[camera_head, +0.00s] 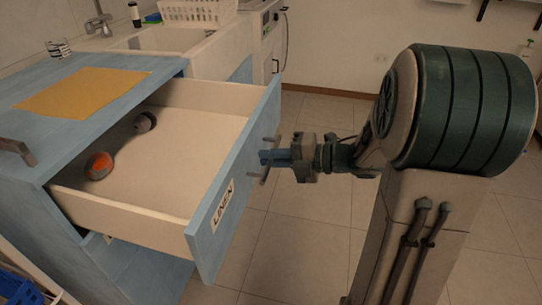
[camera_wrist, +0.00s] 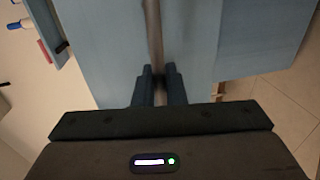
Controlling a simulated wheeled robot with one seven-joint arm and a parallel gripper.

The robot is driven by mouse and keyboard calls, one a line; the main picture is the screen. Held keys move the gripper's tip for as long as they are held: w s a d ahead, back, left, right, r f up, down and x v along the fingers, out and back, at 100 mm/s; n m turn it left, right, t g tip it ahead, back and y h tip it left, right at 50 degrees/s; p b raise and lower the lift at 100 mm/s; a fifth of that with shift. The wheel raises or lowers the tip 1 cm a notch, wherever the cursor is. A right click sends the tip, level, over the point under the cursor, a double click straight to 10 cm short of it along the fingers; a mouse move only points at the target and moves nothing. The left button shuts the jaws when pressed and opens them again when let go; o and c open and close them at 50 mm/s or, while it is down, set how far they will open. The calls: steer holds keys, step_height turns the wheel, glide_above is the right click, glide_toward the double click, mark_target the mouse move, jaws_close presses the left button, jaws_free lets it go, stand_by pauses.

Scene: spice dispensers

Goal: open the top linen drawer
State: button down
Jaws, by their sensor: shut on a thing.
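The top linen drawer (camera_head: 150,225) is pulled well out of the blue cabinet (camera_head: 60,87). Its blue front carries a LINEN label (camera_head: 222,205). Inside the drawer lie an orange and grey round item (camera_head: 99,165) near the left side and a dark round item (camera_head: 145,121) farther back. My gripper (camera_head: 266,157) is at the outer face of the drawer front, shut on the drawer's bar handle (camera_head: 264,175). In the wrist view, both fingers of my gripper (camera_wrist: 159,85) close around the handle (camera_wrist: 154,35).
A yellow cloth (camera_head: 84,92) lies on the cabinet top. A sink (camera_head: 165,39) and a white rack (camera_head: 190,12) stand behind. A blue basket (camera_head: 20,285) is at the lower left. Tiled floor (camera_head: 310,225) is clear in front of the drawer.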

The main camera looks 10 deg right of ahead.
steer(key=c, duration=1.7)
jaws_free()
steer(key=p+v, duration=0.2)
steer(key=v, duration=1.1)
steer(key=shift+s+d, duration=0.15)
steer(key=shift+d, duration=0.15)
steer(key=shift+r, duration=0.1)
